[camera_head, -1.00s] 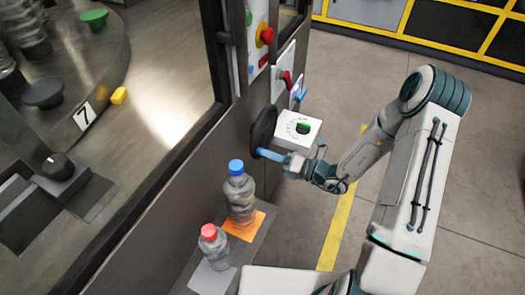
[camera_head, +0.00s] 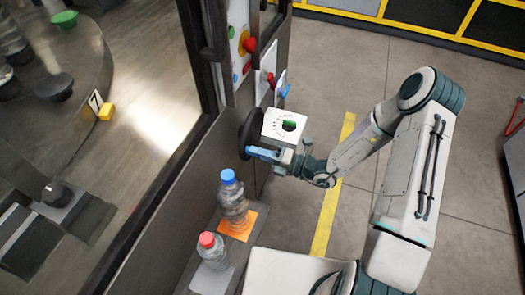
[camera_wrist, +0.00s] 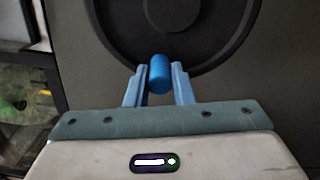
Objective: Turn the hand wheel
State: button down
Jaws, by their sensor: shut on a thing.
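The black hand wheel (camera_head: 250,133) is mounted on the side of the grey machine panel, and we see it nearly edge-on in the head view. In the wrist view the dark wheel (camera_wrist: 179,18) fills the upper middle, with a blue handle (camera_wrist: 159,73) at its lower rim. My gripper (camera_wrist: 159,88) has its two light-blue fingers on either side of the handle and is shut on it. In the head view my gripper (camera_head: 262,153) is at the lower side of the wheel, where the fingers hide most of the handle.
A white box with a green knob (camera_head: 289,124) sits just beside the wheel. A blue-capped bottle (camera_head: 232,200) and a red-capped bottle (camera_head: 212,252) stand on a ledge below. Buttons and a red lever (camera_head: 269,79) are above. The floor to the right is open.

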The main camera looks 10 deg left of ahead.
jog(key=shift+f, duration=0.1)
jog(key=c, duration=1.3)
grip_release()
jog(key=shift+w, duration=0.1)
jog(key=shift+o, duration=0.2)
jog(key=shift+d, duration=0.15)
jog(key=s+d+b, duration=0.1)
jog(key=s+d, duration=0.1)
jog(key=d, duration=1.1)
jog(key=shift+s+d, duration=0.2)
jog(key=shift+s, duration=0.15)
